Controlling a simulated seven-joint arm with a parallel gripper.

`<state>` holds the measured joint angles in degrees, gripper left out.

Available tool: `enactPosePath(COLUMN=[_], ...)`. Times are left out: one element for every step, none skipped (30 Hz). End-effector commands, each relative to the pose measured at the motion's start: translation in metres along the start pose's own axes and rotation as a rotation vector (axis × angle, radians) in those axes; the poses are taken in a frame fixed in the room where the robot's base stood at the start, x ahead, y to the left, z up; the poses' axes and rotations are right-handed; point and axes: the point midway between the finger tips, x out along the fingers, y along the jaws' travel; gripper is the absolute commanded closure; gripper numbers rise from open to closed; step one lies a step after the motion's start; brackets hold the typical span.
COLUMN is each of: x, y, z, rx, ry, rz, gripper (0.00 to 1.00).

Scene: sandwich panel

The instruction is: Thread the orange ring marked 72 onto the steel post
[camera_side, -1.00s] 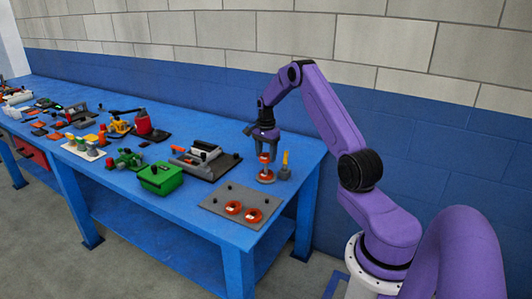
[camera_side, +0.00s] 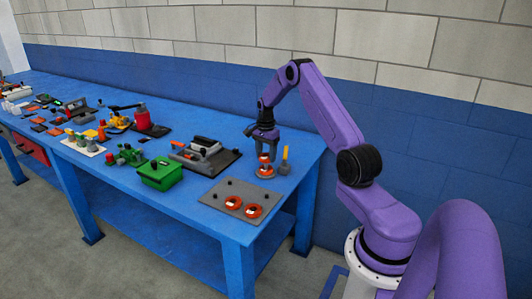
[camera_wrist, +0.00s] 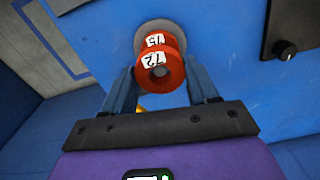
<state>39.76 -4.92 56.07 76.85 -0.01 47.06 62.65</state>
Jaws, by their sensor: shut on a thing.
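My gripper (camera_side: 265,155) is shut on the orange ring marked 72 (camera_wrist: 165,78), one finger on each side of it. In the side view the held ring (camera_side: 264,158) is over the steel post's round grey base (camera_side: 265,177). A second orange ring (camera_side: 265,170), its label only partly legible in the wrist view (camera_wrist: 156,41), lies low on that base. The grey base also shows behind the rings in the wrist view (camera_wrist: 148,27). A small grey spot shows in the held ring's hole. I cannot tell how far the post reaches into it.
A grey plate (camera_side: 214,197) with two orange rings (camera_side: 242,206) and dark pegs lies at the table's front right. A yellow-handled item (camera_side: 285,160) stands close to the post's right. A grey device on a dark board (camera_side: 206,155) and a green box (camera_side: 163,174) are leftward.

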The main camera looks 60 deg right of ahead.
Motion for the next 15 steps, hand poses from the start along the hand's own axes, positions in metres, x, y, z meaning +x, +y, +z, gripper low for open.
enactPosePath(x=[-0.0001,-0.0001,-0.0001,-0.0001,-0.0001,-0.0001,-0.0001,-0.0001,0.0001,0.0003,0.0006,0.0011,0.0017,0.0023,0.0032], y=[-0.0002,-0.0001,-0.0001,-0.0001,-0.0001,-0.0001,-0.0001,-0.0001,0.0,0.0,0.0,-0.0001,-0.0001,-0.0001,-0.0002], z=[0.0,0.0,0.0,0.0,0.0,0.0,0.0,0.0,0.0,0.0,0.0,0.0,0.0001,0.0001,0.0001], rx=[0.0,0.0,0.0,0.0,0.0,0.0,0.0,0.0,0.0,0.0,0.0,0.0,0.0,0.0,0.0], ry=[0.0,0.0,0.0,0.0,0.0,0.0,0.0,0.0,0.0,0.0,0.0,0.0,0.0,0.0,0.0], rz=[0.0,0.0,0.0,0.0,0.0,0.0,0.0,0.0,0.0,0.0,0.0,0.0,0.0,0.0,0.0], gripper=[0.72,0.72,0.72,0.72,0.72,0.72,0.72,0.72,0.72,0.72,0.72,0.72,0.72,0.72,0.72])
